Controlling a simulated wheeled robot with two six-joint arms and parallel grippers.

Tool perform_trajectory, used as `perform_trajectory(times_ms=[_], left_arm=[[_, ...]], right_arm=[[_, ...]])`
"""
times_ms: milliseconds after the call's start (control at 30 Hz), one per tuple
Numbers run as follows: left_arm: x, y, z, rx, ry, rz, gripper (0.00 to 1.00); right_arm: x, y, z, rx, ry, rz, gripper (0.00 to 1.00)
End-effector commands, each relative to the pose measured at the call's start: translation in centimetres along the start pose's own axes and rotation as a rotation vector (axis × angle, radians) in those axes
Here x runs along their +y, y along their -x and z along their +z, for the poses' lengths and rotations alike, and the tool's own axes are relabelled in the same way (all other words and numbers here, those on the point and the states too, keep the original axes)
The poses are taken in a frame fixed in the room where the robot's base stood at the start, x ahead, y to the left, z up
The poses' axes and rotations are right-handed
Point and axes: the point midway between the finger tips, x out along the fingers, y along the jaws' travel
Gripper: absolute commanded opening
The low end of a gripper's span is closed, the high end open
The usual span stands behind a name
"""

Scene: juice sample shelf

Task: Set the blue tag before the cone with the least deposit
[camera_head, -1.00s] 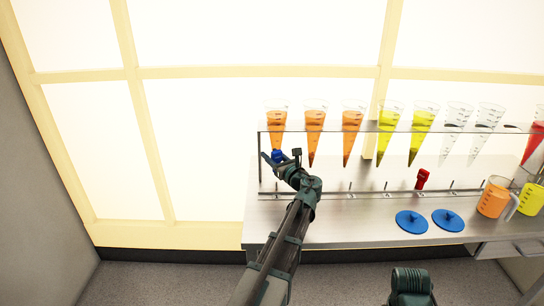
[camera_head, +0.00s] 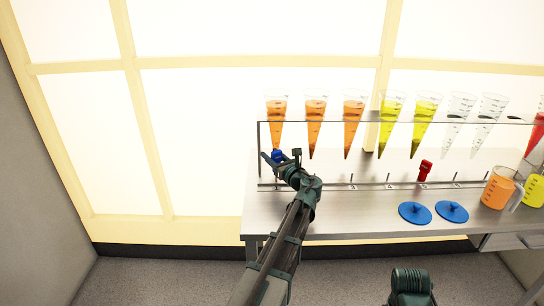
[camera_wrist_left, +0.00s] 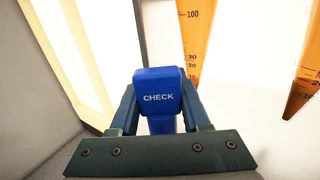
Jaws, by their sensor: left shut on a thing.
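My left gripper (camera_head: 284,156) is shut on the blue tag (camera_head: 277,155), in front of the leftmost cone on the rack. In the left wrist view the blue tag (camera_wrist_left: 158,98) reads "CHECK" and sits upright between the fingers (camera_wrist_left: 157,112). Three orange cones stand at the rack's left: the leftmost (camera_head: 275,111), a second (camera_head: 315,113) and a third (camera_head: 353,114). Two yellow cones (camera_head: 391,113) (camera_head: 424,113) and two clear ones (camera_head: 459,112) (camera_head: 491,112) follow, with a red one (camera_head: 537,133) at the right edge. The gripper covers the leftmost cone's tip. Deposit levels are too small to compare.
A red tag (camera_head: 425,170) stands on the lower rail (camera_head: 375,186). Two blue lids (camera_head: 414,213) (camera_head: 451,211) lie on the steel bench (camera_head: 345,220). An orange jug (camera_head: 498,187) and a yellow jug (camera_head: 534,190) stand at the right. The front left bench is clear.

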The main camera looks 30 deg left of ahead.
Motion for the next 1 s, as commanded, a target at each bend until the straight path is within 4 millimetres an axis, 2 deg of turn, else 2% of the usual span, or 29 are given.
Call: perform_trajectory(times_ms=[1000], left_arm=[[0.0, 0.0, -2.2, 0.0, 0.0, 0.0, 0.0]], right_arm=[[-0.2, -2.2, -0.1, 0.0, 0.0, 0.0, 0.5]])
